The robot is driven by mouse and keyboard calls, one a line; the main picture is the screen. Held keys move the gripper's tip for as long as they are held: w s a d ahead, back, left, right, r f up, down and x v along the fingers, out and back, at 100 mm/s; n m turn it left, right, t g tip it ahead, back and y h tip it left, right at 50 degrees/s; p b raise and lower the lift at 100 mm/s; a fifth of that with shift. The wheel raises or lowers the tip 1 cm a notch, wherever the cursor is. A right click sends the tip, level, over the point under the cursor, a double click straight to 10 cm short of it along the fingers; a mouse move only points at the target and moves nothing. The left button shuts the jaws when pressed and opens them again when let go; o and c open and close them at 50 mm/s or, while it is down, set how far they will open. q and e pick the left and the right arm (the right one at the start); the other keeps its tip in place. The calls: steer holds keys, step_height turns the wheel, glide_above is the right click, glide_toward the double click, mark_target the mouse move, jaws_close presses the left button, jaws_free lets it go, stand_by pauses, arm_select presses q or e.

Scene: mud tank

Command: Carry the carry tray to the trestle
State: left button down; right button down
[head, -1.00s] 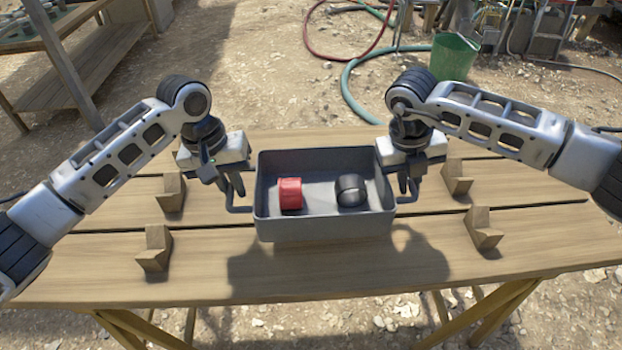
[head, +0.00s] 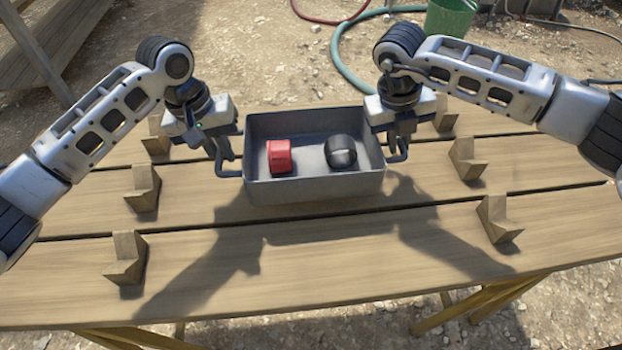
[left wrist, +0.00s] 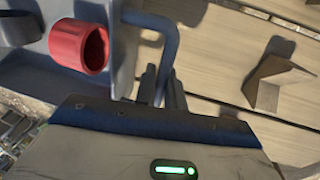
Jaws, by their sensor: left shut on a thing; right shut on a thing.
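The grey carry tray (head: 315,190) is held between my two grippers in the head view, above the wooden trestle (head: 330,245). Its shadow falls on the planks in front of it, apart from the tray. A red cylinder (head: 279,157) and a black ring-like piece (head: 341,152) lie inside the tray. My left gripper (head: 222,155) is shut on the tray's left handle. That handle also shows between the fingers in the left wrist view (left wrist: 160,92). My right gripper (head: 392,140) is shut on the right handle; its fingertips are partly hidden.
Several wooden corner blocks stand on the trestle, such as one at the front left (head: 126,258) and one at the front right (head: 498,220). The planks between them are bare.

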arm_select(q)
steer(key=shift+f, duration=0.15)
arm_select(e)
steer(key=shift+f, duration=0.15)
